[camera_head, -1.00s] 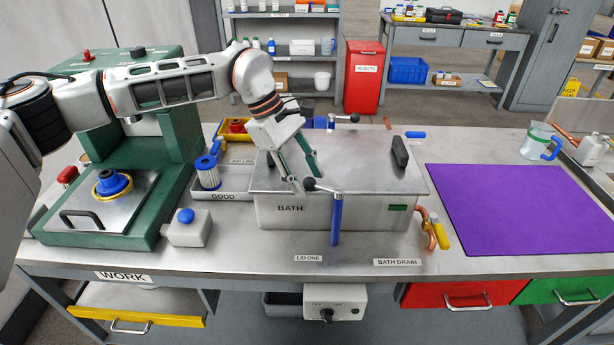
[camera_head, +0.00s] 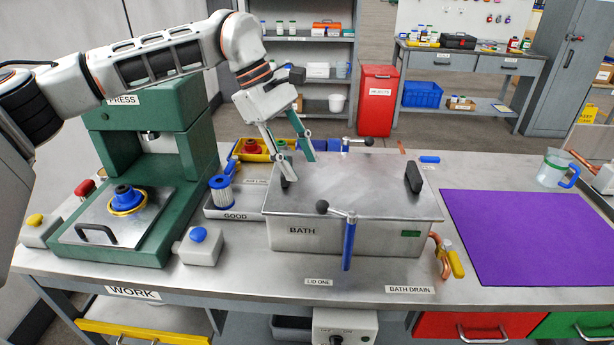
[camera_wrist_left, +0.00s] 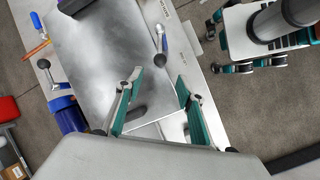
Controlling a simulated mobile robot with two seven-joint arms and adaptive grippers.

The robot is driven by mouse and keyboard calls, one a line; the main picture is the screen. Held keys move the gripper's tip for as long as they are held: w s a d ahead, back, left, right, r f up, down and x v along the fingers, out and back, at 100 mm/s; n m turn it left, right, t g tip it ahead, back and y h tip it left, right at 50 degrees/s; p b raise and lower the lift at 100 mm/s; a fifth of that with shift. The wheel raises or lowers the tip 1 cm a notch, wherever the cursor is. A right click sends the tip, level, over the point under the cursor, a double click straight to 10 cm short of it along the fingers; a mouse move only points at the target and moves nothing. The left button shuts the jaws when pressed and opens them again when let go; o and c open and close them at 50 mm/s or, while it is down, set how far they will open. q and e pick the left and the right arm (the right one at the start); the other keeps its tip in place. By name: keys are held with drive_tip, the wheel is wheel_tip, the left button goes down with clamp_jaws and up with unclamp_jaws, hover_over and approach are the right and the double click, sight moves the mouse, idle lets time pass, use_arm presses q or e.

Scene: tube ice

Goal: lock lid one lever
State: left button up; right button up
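The lid one lever (camera_head: 348,240) is on the front face of the steel bath (camera_head: 285,237). Its blue handle hangs down and a black ball ends its short arm, which points up and left. The lever also shows in the left wrist view (camera_wrist_left: 164,42). The flat bath lid (camera_head: 350,190) lies on the bath. My left gripper (camera_head: 299,168) is open and empty above the lid's back left part, behind and apart from the lever. In the left wrist view its two teal-padded fingers (camera_wrist_left: 158,100) stand wide apart. My right gripper is out of view.
A second lever (camera_head: 347,146) stands at the bath's back edge. A black lid handle (camera_head: 413,177) is at right. The green press (camera_head: 150,135), a blue-button box (camera_head: 200,245) and a filter (camera_head: 222,194) stand left. A copper drain (camera_head: 445,255) and purple mat (camera_head: 530,235) are right.

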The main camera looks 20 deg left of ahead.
use_arm(q)
drive_tip(key=shift+a+r, duration=0.25)
drive_tip(key=shift+r, duration=0.25)
